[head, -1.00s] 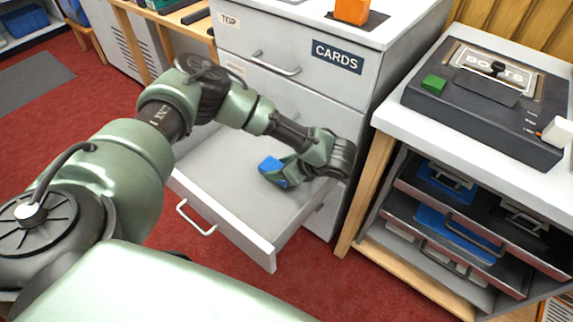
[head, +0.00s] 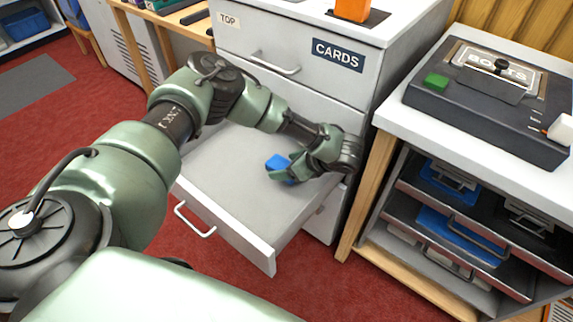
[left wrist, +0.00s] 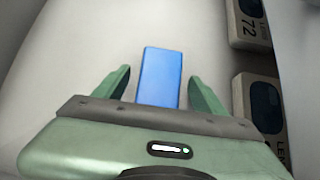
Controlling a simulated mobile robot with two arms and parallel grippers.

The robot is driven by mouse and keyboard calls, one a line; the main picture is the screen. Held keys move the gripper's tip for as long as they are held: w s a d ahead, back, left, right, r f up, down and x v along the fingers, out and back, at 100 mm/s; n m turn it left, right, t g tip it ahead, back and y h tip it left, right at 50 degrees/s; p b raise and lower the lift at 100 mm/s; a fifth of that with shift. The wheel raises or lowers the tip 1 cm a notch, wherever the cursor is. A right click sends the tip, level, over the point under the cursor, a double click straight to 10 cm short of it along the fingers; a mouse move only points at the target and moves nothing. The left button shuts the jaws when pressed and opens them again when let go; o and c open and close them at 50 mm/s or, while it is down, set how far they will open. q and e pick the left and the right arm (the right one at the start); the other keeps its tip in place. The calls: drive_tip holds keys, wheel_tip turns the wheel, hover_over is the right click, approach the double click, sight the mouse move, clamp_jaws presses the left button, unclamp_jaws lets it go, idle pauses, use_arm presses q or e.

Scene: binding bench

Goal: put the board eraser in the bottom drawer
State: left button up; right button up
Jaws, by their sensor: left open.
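The blue board eraser (head: 277,162) is in the open drawer (head: 225,165) of the grey-white cabinet, toward its right side. My left gripper (head: 284,172) is down in the drawer around it and hides part of it. In the left wrist view the eraser (left wrist: 160,75) lies on the pale drawer floor between the green fingers of my left gripper (left wrist: 159,82). The fingers are open, with a gap on each side of the eraser. My right gripper is not in view.
Two boxes (left wrist: 254,22) lie along the right in the left wrist view. The cabinet's TOP drawer (head: 270,50) is shut. A bench with a dark machine (head: 480,110) and several trays stands to the right. The drawer's left part is clear.

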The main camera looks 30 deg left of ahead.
sight(283, 166)
use_arm(q)
drive_tip(key=p+v, duration=0.1)
drive_tip(key=v, duration=0.3)
drive_tip(key=shift+r, duration=0.15)
drive_tip(key=p+v, duration=0.2)
drive_tip(key=v, duration=0.5)
drive_tip(key=shift+d+r, duration=0.15)
drive_tip(key=shift+d, duration=0.15)
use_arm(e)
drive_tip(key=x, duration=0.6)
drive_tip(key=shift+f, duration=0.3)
